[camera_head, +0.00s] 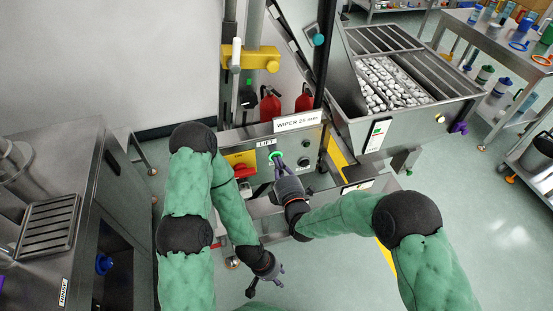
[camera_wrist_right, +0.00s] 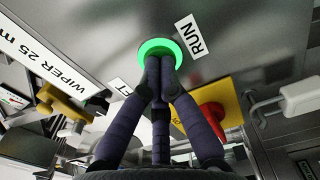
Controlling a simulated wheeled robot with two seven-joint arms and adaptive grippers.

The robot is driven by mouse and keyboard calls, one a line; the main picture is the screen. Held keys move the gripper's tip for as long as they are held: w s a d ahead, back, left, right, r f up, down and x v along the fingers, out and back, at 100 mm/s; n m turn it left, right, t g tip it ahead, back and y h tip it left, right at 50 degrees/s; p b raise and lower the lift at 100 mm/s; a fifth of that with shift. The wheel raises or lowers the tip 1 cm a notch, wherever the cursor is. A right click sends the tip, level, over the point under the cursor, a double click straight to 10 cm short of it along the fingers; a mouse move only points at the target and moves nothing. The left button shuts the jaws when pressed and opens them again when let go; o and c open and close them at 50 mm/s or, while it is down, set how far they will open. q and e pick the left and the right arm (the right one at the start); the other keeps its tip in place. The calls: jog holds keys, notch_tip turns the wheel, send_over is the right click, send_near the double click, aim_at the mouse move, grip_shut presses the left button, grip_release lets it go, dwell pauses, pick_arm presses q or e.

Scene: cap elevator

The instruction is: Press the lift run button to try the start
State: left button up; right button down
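The run button is a green lit ring (camera_head: 275,155) on the grey lift panel (camera_head: 235,140), just under the LIFT label. In the right wrist view the green button (camera_wrist_right: 158,43) has the RUN label (camera_wrist_right: 191,35) beside it. My right gripper (camera_head: 279,163) is shut and empty, its fingers drawn together. In the wrist view its fingertips (camera_wrist_right: 160,63) lie over the button's middle and hide it; whether they touch or press it, I cannot tell. My left gripper (camera_head: 268,284) is open and empty, low in front of the panel, well away from the button.
A red knob on a yellow plate (camera_wrist_right: 213,113) is close to the button. Dark knobs (camera_head: 304,161) are on the panel's right. The wiper sign (camera_head: 298,121) is above. A steel cabinet (camera_head: 45,170) stands left; a bin of pale pieces (camera_head: 392,85) stands right.

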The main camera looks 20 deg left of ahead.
jog(key=shift+p+v, duration=0.3)
jog(key=shift+v, duration=2.3)
jog(key=shift+f, duration=0.1)
jog(key=s+d+f+m+g+h+p, duration=0.1)
jog(key=s+d+f+m+g+h, duration=0.2)
jog(key=d+f+m, duration=0.5)
jog(key=s+d+f+m+g+h+p, duration=0.1)
jog(key=d+f+m+g+h, duration=0.1)
jog(key=d+f+m+g, duration=0.5)
jog(key=s+d+f+m+g, duration=0.1)
jog(key=s+d+f+m, duration=0.2)
jog(key=s, duration=0.3)
jog(key=s+d+f+m+g+p, duration=0.1)
jog(key=s+d+f+m+g, duration=0.1)
jog(key=s+m, duration=0.3)
jog(key=s+d+f+m+g+h, duration=0.1)
jog(key=s+d+f+m, duration=0.3)
jog(key=s, duration=0.2)
jog(key=shift+s+g, duration=0.3)
jog(key=shift+s, duration=0.05)
